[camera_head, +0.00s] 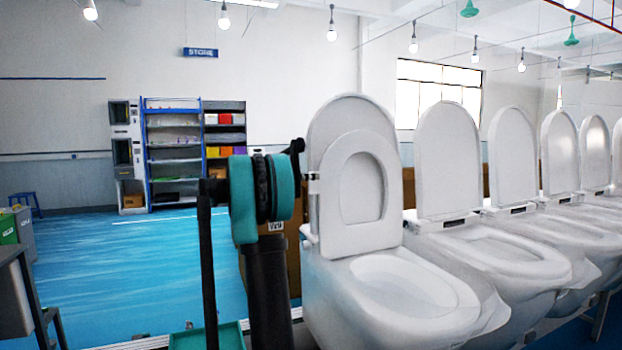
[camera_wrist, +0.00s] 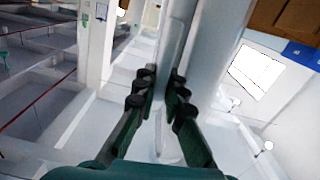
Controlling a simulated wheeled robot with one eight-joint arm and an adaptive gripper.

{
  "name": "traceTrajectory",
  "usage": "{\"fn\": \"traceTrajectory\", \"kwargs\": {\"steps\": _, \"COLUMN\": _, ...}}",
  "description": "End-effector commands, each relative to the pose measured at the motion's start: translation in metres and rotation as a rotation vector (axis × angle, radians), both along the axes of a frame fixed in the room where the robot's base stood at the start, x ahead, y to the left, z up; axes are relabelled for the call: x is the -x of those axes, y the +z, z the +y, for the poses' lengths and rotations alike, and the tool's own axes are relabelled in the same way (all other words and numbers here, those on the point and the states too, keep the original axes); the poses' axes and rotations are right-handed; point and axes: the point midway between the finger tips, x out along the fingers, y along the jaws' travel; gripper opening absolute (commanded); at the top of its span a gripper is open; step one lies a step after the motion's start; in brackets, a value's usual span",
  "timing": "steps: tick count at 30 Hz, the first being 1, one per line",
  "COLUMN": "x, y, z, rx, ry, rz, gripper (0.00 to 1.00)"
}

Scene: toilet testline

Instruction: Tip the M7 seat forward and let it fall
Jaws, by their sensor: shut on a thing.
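The nearest toilet (camera_head: 385,290) has its white seat ring (camera_head: 335,210) standing up in front of its raised lid (camera_head: 350,110). No M7 label is readable on it. In the wrist view the two dark fingers of my gripper (camera_wrist: 158,90) close from both sides on a thin white upright edge (camera_wrist: 170,55), which I take to be the seat. In the head view my teal and black arm stands left of this toilet, and a dark part of it reaches the left edge of the raised seat and lid. The fingertips are not clear there.
More white toilets (camera_head: 510,245) stand in a row to the right with raised lids. A brown box (camera_head: 292,265) is behind my arm. Shelves (camera_head: 175,150) stand at the far wall. The blue floor (camera_head: 120,270) at left is mostly clear, with a grey-topped stand (camera_head: 15,290) at the edge.

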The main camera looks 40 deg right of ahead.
Motion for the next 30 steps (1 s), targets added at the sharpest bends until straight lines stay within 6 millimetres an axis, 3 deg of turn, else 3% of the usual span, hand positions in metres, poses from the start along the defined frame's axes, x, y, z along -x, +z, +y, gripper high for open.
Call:
{"fn": "traceTrajectory", "kwargs": {"steps": 5, "x": 0.004, "y": 0.0, "z": 0.001, "rx": 0.002, "ry": 0.0, "rz": -0.01, "gripper": 0.0}}
{"fn": "traceTrajectory", "kwargs": {"steps": 8, "x": 0.015, "y": 0.0, "z": 0.004, "rx": 0.011, "ry": 0.0, "rz": -0.045, "gripper": 0.0}}
{"fn": "traceTrajectory", "kwargs": {"steps": 21, "x": 0.095, "y": -0.01, "z": 0.023, "rx": 0.073, "ry": -0.001, "rz": -0.308, "gripper": 0.0}}
{"fn": "traceTrajectory", "kwargs": {"steps": 30, "x": 0.108, "y": -0.014, "z": 0.026, "rx": 0.085, "ry": 0.0, "rz": -0.359, "gripper": 0.0}}
